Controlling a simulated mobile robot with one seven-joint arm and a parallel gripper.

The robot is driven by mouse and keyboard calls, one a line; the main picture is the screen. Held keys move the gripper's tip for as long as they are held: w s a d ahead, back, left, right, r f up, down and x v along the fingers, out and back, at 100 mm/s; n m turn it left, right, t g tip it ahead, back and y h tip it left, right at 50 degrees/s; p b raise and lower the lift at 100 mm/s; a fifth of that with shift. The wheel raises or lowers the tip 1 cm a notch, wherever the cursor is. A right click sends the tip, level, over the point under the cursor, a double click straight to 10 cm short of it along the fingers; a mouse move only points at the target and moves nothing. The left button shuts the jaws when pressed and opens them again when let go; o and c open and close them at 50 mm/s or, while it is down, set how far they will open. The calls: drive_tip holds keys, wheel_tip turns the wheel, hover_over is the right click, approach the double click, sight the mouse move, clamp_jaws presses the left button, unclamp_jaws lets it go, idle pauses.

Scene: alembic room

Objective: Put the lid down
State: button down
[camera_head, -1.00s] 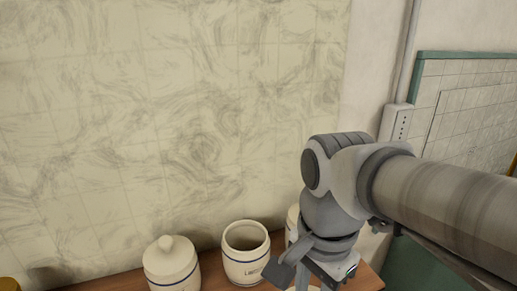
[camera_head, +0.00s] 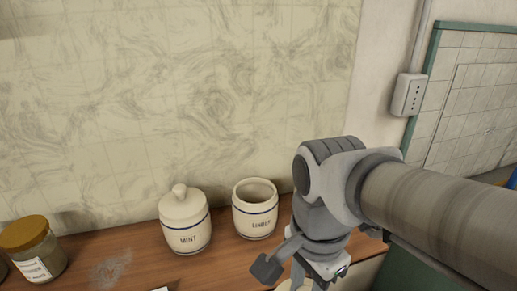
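My gripper (camera_head: 292,272) hangs at the bottom edge of the view, right of the jars and over the counter's right part. One dark finger shows on its left; the other side is partly cut off by the frame edge. A small cream patch (camera_head: 290,286) shows just below the gripper. It may be the lid, but I cannot tell whether the fingers hold it. A cream jar without a lid (camera_head: 255,212), with a blue band and dark lettering, stands upright left of my gripper. Left of it stands a similar jar marked MINT (camera_head: 185,222), closed by a knobbed lid (camera_head: 181,198).
The wooden counter (camera_head: 130,240) runs along the tiled wall. A glass jar with a brown-yellow lid (camera_head: 32,248) stands at the left. A greyish powdery patch (camera_head: 108,268) lies on the counter. The counter left of the MINT jar has free room.

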drive_tip(key=w+a+p, duration=0.1)
drive_tip(key=w+a, duration=0.3)
drive_tip(key=w, duration=1)
drive_tip(key=f, duration=0.5)
drive_tip(key=shift+w+a+f, duration=0.15)
drive_tip(key=shift+w+f, duration=0.45)
drive_tip(key=shift+f, duration=0.4)
drive_tip(key=shift+f, duration=0.15)
drive_tip(key=c, duration=0.6)
unclamp_jaws()
drive_tip(key=shift+o, duration=0.2)
